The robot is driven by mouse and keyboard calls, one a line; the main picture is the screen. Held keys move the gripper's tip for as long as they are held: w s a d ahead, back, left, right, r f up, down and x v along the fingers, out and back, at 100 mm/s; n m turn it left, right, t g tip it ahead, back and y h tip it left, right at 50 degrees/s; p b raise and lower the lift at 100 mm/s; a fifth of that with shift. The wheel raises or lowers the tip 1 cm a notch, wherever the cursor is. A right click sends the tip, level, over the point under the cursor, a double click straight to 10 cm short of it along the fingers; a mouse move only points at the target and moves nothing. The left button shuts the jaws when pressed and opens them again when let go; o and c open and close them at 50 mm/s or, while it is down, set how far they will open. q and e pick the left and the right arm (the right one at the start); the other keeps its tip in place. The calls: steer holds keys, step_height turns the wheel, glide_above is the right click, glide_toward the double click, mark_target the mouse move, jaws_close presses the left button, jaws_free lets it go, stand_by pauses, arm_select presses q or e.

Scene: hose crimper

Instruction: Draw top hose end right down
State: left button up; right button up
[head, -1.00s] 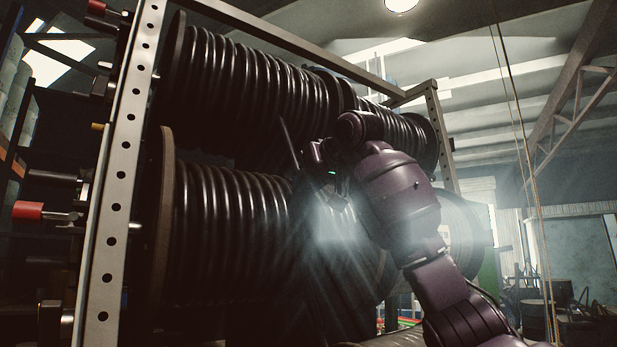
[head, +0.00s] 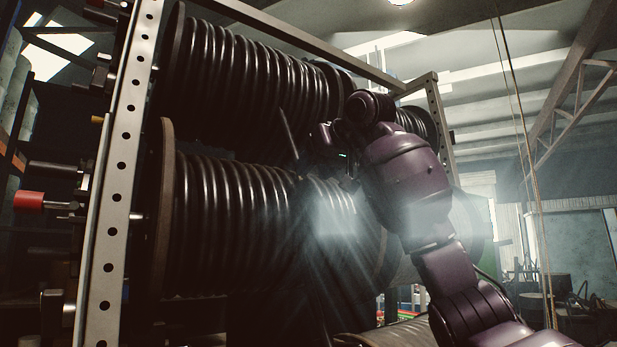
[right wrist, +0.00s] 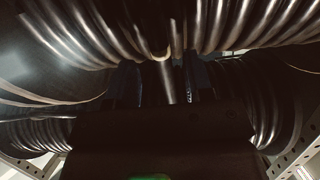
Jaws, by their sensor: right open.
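The top hose is wound in dark, shiny coils on the upper drum (head: 250,75). In the right wrist view, a short, pale-lit hose end (right wrist: 167,82) hangs down from the coils above. My right gripper (right wrist: 166,84) is open, with one dark finger on each side of this end; I cannot tell if either touches it. In the head view my right gripper (head: 291,138) is in front of the gap between the upper and lower drums, dark and partly lost against the coils. The hose end cannot be made out there. My left gripper is not in view.
The lower drum (head: 235,215) of dark hose lies just below my right gripper. A pale perforated rack post (head: 118,170) stands at the left, another (head: 440,125) at the far right end. A red-tipped rod (head: 28,201) sticks out left. Open room lies right of the rack.

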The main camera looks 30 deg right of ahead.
steer(key=v, duration=0.8)
steer(key=shift+b, duration=0.4)
steer(key=shift+f, duration=0.2)
